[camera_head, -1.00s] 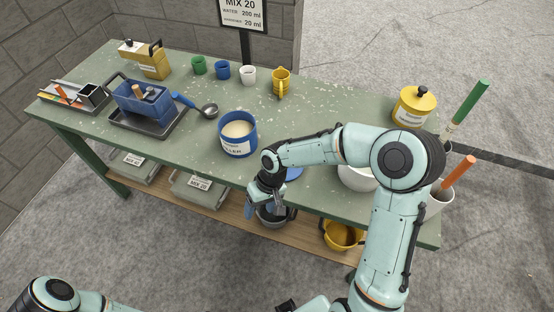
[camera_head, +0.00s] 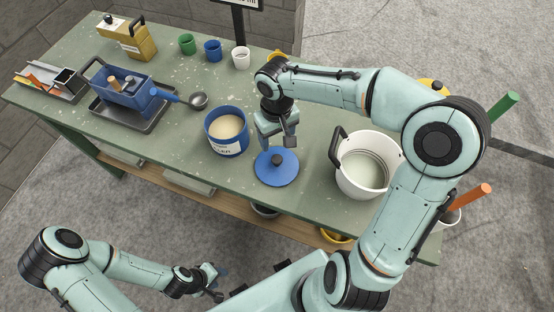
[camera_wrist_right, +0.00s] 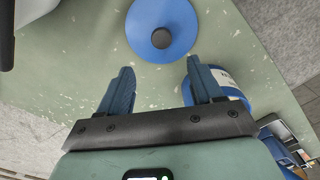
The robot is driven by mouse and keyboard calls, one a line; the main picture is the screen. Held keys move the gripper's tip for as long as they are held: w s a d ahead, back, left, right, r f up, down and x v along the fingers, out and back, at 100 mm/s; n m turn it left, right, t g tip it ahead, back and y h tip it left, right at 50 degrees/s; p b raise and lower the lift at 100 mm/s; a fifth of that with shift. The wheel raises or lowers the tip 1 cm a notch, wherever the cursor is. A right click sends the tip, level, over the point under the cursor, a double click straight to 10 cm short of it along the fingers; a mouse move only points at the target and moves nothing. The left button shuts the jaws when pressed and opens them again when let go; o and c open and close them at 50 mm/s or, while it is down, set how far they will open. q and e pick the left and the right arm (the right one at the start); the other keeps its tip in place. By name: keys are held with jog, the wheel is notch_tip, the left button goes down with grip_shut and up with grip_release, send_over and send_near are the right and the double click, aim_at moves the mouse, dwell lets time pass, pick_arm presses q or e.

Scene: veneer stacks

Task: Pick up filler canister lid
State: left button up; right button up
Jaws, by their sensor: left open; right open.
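The filler canister lid (camera_head: 277,168) is a round blue disc with a dark knob, lying flat on the green table near its front edge. It also shows in the right wrist view (camera_wrist_right: 180,20), beyond the fingertips. The open blue filler canister (camera_head: 226,134), holding a pale filler, stands just left of the lid. My right gripper (camera_head: 277,140) is open and empty, above the table just behind the lid, with its fingers pointing down. In the right wrist view the gripper (camera_wrist_right: 158,78) has nothing between its fingers. My left gripper (camera_head: 218,284) is open, low in front of the table.
A white bucket (camera_head: 345,174) with a dark handle stands right of the lid. Small cups (camera_head: 213,51) stand at the back. The table's front edge is close to the lid.

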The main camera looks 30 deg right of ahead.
aim_at(277, 158)
notch_tip(277, 158, down, 6)
jog(key=shift+s+r, duration=0.1)
jog(key=shift+r, duration=0.1)
jog(key=f, duration=0.5)
jog(key=shift+s+a+b, duration=0.2)
jog(key=shift+s+b, duration=0.1)
jog(key=shift+b, duration=0.1)
jog(key=shift+r, duration=0.1)
jog(key=c, duration=1.1)
